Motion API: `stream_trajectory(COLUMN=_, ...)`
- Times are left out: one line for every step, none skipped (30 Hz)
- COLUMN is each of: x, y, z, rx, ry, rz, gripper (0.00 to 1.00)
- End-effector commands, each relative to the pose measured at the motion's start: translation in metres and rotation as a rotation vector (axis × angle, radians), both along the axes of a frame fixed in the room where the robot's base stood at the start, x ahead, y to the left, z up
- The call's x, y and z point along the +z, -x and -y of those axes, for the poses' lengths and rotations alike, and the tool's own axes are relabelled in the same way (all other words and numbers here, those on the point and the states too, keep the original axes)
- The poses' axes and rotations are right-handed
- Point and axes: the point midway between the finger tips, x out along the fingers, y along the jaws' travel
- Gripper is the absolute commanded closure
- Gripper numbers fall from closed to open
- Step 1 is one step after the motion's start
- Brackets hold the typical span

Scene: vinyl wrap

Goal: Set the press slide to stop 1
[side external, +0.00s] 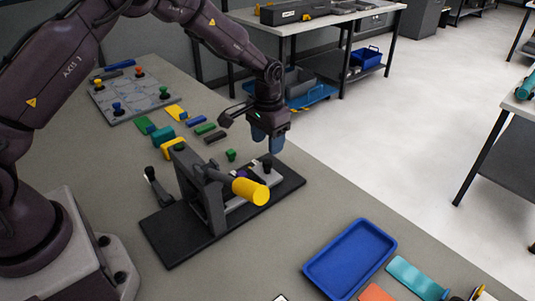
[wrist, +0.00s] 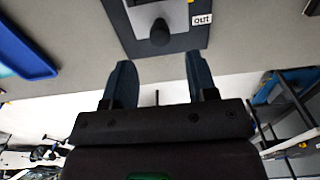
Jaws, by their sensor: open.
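The press (side external: 205,195) stands on a dark base plate (side external: 165,238) with its yellow-ended handle (side external: 252,191) reaching out to the right. A light grey slide (side external: 255,173) with a black knob (side external: 267,166) sits at the base's far end. The knob (wrist: 160,33) also shows in the wrist view, beside a label reading "OUT" (wrist: 202,19). My gripper (side external: 267,140) is open and empty, just above the knob in the side view. In the wrist view its two fingers (wrist: 158,72) are spread, with the knob beyond the tips, apart from both. Stop markings are not readable.
A blue tray (side external: 350,258) lies at the front right, near a teal piece (side external: 415,278). Several coloured blocks (side external: 205,128) and a grey board with knobs (side external: 130,95) lie behind the press. A small black lever (side external: 155,185) stands left of it.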

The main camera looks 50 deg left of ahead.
Motion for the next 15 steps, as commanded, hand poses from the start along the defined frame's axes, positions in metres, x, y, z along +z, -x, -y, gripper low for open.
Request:
stream_trajectory(x=0.014, y=-0.001, z=0.000, rx=0.000, ry=0.000, rz=0.005, gripper=0.47)
stream_trajectory(x=0.020, y=-0.001, z=0.000, rx=0.000, ry=0.000, rz=0.004, gripper=0.47)
stream_trajectory(x=0.029, y=-0.001, z=0.000, rx=0.000, ry=0.000, rz=0.004, gripper=0.47)
stream_trajectory(x=0.034, y=-0.001, z=0.000, rx=0.000, ry=0.000, rz=0.003, gripper=0.47)
stream_trajectory(x=0.040, y=0.000, z=0.000, rx=0.000, ry=0.000, rz=0.003, gripper=0.47)
stream_trajectory(x=0.046, y=0.000, z=0.000, rx=0.000, ry=0.000, rz=0.003, gripper=0.47)
stream_trajectory(x=0.051, y=0.000, z=0.000, rx=0.000, ry=0.000, rz=0.002, gripper=0.47)
stream_trajectory(x=0.055, y=0.000, z=0.000, rx=0.000, ry=0.000, rz=0.002, gripper=0.47)
stream_trajectory(x=0.059, y=0.000, z=0.000, rx=0.000, ry=0.000, rz=0.001, gripper=0.47)
stream_trajectory(x=0.062, y=0.000, z=0.000, rx=0.000, ry=0.000, rz=0.000, gripper=0.47)
stream_trajectory(x=0.064, y=0.000, z=0.000, rx=0.000, ry=0.000, rz=0.000, gripper=0.47)
stream_trajectory(x=0.067, y=0.000, z=0.000, rx=0.000, ry=0.000, rz=0.000, gripper=0.47)
stream_trajectory(x=0.068, y=0.000, z=0.000, rx=0.000, ry=0.000, rz=0.000, gripper=0.47)
stream_trajectory(x=0.069, y=0.000, z=0.000, rx=0.000, ry=0.000, rz=0.000, gripper=0.47)
stream_trajectory(x=0.070, y=0.000, z=0.000, rx=0.000, ry=0.000, rz=0.000, gripper=0.47)
